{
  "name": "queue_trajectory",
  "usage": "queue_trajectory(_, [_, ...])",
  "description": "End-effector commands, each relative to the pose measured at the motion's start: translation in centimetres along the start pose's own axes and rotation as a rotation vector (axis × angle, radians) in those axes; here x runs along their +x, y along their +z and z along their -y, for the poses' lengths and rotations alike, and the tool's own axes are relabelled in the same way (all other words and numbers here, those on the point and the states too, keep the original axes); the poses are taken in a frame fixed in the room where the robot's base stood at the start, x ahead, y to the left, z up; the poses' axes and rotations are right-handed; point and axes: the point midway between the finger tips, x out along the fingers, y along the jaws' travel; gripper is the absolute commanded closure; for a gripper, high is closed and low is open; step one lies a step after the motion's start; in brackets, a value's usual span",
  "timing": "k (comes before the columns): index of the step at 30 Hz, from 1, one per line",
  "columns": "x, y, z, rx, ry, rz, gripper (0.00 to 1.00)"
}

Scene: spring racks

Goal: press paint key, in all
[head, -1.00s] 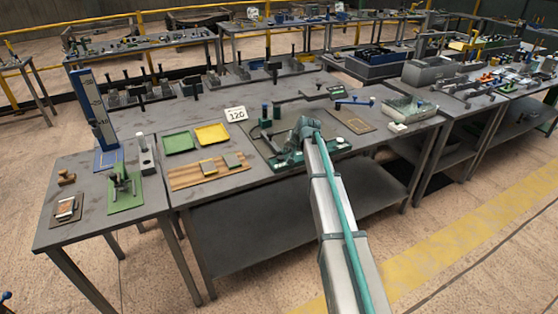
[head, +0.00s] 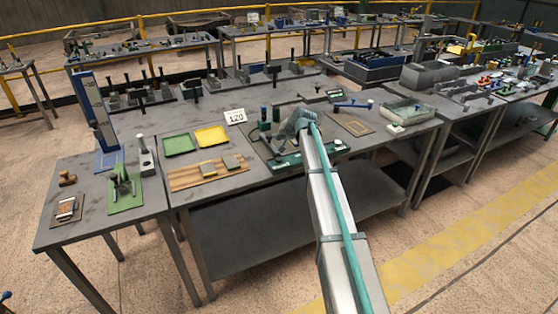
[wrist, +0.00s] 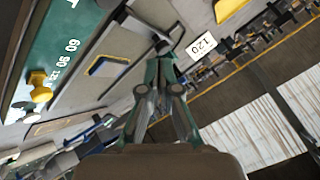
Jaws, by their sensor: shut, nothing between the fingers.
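My gripper (wrist: 163,50) is shut and empty in the wrist view, its fingertips together over the grey bench area. In the head view my gripper (head: 290,122) is small and partly merged with the green-based fixture (head: 318,153) on the main bench. No key marked as paint can be made out in either view. Whether the fingertips touch anything cannot be told.
A white "120" sign (head: 235,116), a green tray (head: 179,144) and a yellow tray (head: 211,136) stand left of the fixture. A blue upright gauge (head: 95,112) stands further left.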

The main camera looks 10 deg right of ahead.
Motion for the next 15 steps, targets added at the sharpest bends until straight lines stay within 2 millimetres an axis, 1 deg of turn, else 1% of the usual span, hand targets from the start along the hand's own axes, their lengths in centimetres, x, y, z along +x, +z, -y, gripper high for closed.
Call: queue_trajectory(15, [4.3,3.2,-3.2,0.0,0.001,0.001,1.0])
